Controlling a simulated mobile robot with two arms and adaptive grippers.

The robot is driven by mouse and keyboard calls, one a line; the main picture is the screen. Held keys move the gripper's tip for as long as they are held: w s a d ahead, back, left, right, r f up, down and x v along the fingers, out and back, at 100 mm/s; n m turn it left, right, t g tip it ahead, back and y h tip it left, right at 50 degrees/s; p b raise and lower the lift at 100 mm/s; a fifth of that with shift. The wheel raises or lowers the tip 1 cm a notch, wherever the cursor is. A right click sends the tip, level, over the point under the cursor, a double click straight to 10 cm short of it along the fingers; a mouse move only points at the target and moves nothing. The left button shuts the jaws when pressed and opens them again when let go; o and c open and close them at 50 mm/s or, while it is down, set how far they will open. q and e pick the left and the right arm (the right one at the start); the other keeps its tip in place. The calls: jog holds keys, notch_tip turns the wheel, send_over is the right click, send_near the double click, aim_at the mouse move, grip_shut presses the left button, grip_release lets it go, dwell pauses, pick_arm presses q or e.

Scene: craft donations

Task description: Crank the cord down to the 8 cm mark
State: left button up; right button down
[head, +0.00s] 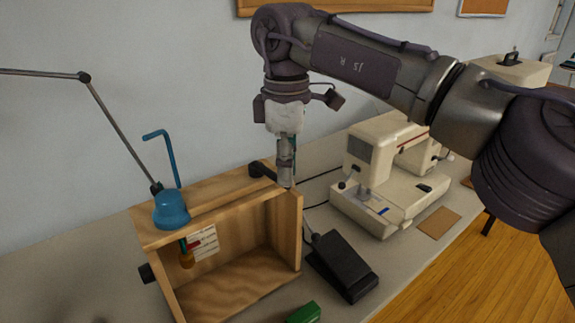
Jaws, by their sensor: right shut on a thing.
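An open-fronted wooden box (222,216) stands on the table. Inside it, an orange weight (187,259) hangs in front of a white scale card (203,243) with a red mark. The scale figures are too small to read, and the cord above the weight is mostly hidden. A black crank arm (262,171) shows at the box's right end. My right gripper (286,172) points down there, shut on the crank's handle, which is mostly hidden by the fingers. A strip of teal shows behind them. My left gripper is out of view.
A blue lamp head (172,209) on a jointed arm hangs over the box's left side, near a bent blue rod (166,152). A cream sewing machine (388,180), a black foot pedal (342,266) and a green block (303,313) lie to the right.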

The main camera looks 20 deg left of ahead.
jog(key=c, duration=1)
grip_release()
jog(key=shift+w, duration=0.2)
jog(key=shift+r, duration=3.75)
